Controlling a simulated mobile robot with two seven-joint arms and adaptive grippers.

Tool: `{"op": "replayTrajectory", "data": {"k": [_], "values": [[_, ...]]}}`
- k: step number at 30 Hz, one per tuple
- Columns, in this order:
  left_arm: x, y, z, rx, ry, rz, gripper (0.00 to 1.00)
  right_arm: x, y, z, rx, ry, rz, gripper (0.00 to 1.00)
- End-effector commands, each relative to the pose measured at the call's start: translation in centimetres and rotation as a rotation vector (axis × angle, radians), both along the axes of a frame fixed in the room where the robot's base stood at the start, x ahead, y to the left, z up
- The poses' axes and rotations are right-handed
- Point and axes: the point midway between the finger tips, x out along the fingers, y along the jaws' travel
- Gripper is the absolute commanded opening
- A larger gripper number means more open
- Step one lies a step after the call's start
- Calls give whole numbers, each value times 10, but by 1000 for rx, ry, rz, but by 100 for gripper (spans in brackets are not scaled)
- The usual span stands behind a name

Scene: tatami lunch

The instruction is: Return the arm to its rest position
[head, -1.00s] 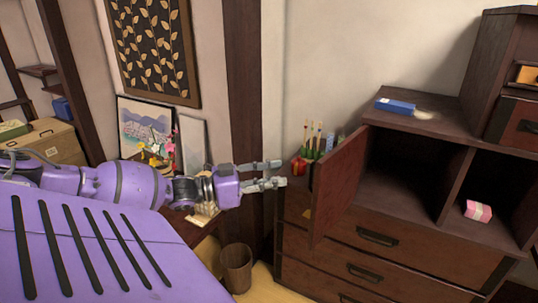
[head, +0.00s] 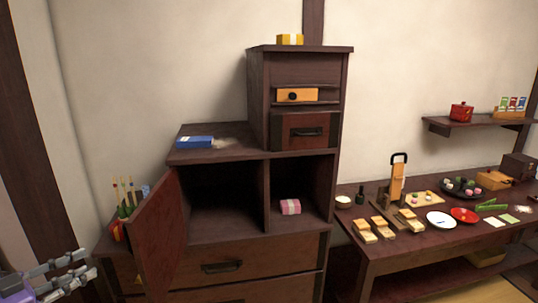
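My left gripper (head: 86,265) is at the lower left corner of the head view, its purple wrist cut off by the frame edge. Its two grey fingers are apart with nothing between them. It is in front of the left end of the dark wooden cabinet (head: 223,246), left of the open red-brown door (head: 160,238). I cannot tell how far it is from the cabinet. My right gripper is not in view.
The door stands open toward me. A pink box (head: 290,206) sits in the right compartment; a blue box (head: 195,141) lies on top. At the right, a low table (head: 385,262) holds food, plates and bowls.

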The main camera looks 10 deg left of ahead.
Motion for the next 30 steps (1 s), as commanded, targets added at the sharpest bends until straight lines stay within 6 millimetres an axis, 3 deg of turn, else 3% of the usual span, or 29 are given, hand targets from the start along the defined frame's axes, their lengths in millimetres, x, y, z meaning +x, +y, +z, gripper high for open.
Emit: {"op": "replayTrajectory", "data": {"k": [1,5,8,11,15,18,22,27,30], "values": [[-10,2,-27,61,49,21,27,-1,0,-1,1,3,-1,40],[-53,7,-99,190,174,95,27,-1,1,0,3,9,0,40],[-95,0,-156,256,277,148,27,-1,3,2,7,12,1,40],[-141,-21,-211,300,383,194,27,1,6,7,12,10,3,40],[-202,-76,-274,317,523,241,27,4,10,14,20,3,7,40],[-233,-128,-304,296,604,263,27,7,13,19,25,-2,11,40],[-256,-203,-324,226,678,290,27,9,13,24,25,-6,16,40],[-256,-282,-322,84,697,329,27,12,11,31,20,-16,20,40],[-252,-307,-317,19,696,347,27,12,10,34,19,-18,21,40]]}}
